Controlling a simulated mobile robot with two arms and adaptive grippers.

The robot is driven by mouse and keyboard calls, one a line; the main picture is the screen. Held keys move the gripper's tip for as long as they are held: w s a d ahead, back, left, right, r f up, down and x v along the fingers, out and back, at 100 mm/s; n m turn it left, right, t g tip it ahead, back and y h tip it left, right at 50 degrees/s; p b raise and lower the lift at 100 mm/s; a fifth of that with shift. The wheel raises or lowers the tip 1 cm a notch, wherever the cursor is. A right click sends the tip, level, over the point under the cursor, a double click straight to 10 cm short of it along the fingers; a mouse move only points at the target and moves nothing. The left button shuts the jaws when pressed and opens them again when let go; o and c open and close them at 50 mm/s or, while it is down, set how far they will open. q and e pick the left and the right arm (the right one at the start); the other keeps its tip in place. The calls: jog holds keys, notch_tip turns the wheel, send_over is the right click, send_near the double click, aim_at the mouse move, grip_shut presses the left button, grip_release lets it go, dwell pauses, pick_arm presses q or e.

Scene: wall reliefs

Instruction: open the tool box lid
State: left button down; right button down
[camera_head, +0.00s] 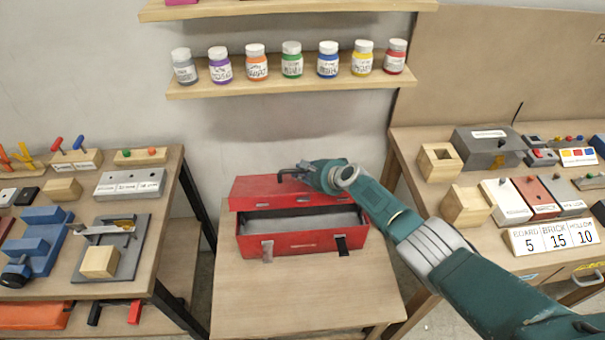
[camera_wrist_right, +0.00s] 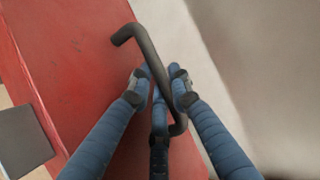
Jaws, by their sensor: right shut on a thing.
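The red tool box (camera_head: 290,241) stands on a small wooden table in the middle of the head view. Its red lid (camera_head: 255,190) is raised at the back, and the grey inside shows below it. Two latches hang on the front. My right gripper (camera_head: 302,174) is at the top of the lid, shut on the black lid handle (camera_head: 285,173). In the right wrist view, the fingers of the right gripper (camera_wrist_right: 160,92) close around the dark bar of the handle (camera_wrist_right: 150,55), with the red lid (camera_wrist_right: 75,60) behind it. My left gripper is not in view.
A shelf (camera_head: 290,84) with several paint jars hangs on the wall above the tool box. A wooden table with blocks and a vise (camera_head: 110,260) stands at the left. Another table with blocks and number cards (camera_head: 553,236) stands at the right. The small table's front (camera_head: 300,300) is clear.

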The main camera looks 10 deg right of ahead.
jog(key=shift+w+d+r+g+b, duration=0.1)
jog(key=shift+w+r+g+b, duration=0.1)
jog(key=shift+w+g+b, duration=0.15)
jog(key=shift+w+r+g+b, duration=0.15)
jog(key=shift+w+r+b, duration=0.1)
jog(key=shift+w, duration=0.2)
jog(key=shift+f, duration=0.1)
